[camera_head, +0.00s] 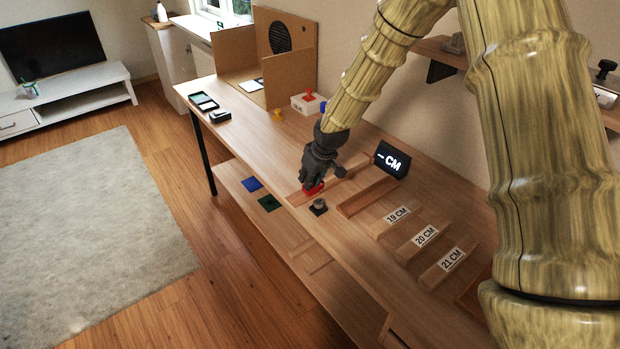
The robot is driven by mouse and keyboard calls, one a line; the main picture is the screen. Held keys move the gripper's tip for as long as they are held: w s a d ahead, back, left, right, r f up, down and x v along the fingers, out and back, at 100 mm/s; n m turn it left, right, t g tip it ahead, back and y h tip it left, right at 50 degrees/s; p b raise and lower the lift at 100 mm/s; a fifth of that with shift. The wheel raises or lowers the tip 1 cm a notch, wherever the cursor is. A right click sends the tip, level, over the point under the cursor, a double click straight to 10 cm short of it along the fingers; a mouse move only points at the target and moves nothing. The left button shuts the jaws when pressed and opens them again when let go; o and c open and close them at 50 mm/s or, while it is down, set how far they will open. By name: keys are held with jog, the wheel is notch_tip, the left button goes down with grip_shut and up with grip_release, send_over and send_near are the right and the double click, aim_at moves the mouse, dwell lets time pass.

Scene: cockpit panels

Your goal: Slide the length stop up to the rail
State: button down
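My gripper (312,180) is dark and points down at the near end of a long thin wooden rail (343,173) on the workbench. A small red block (314,188) shows right below its fingertips, partly hidden by them. Whether it is the length stop, and whether the fingers grip it or only touch it, I cannot tell. A small dark piece with a grey round knob (319,205) sits just in front of the red block. A second wooden strip (367,196) lies to the right.
Wooden pieces labelled 19 CM (397,215), 20 CM (426,236) and 21 CM (453,259) lie to the right on the workbench (262,140). A white box (303,105) and a yellow item (277,115) stand farther back.

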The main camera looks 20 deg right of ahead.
jog(key=shift+w+d+r+p, duration=0.15)
jog(key=shift+w+d+p, duration=0.05)
jog(key=shift+d+p, duration=0.25)
jog(key=shift+d, duration=0.15)
jog(key=c, duration=1.4)
grip_release()
jog(key=shift+o, duration=0.2)
jog(key=v, duration=1.1)
jog(key=shift+r, duration=0.35)
jog(key=shift+s, duration=0.1)
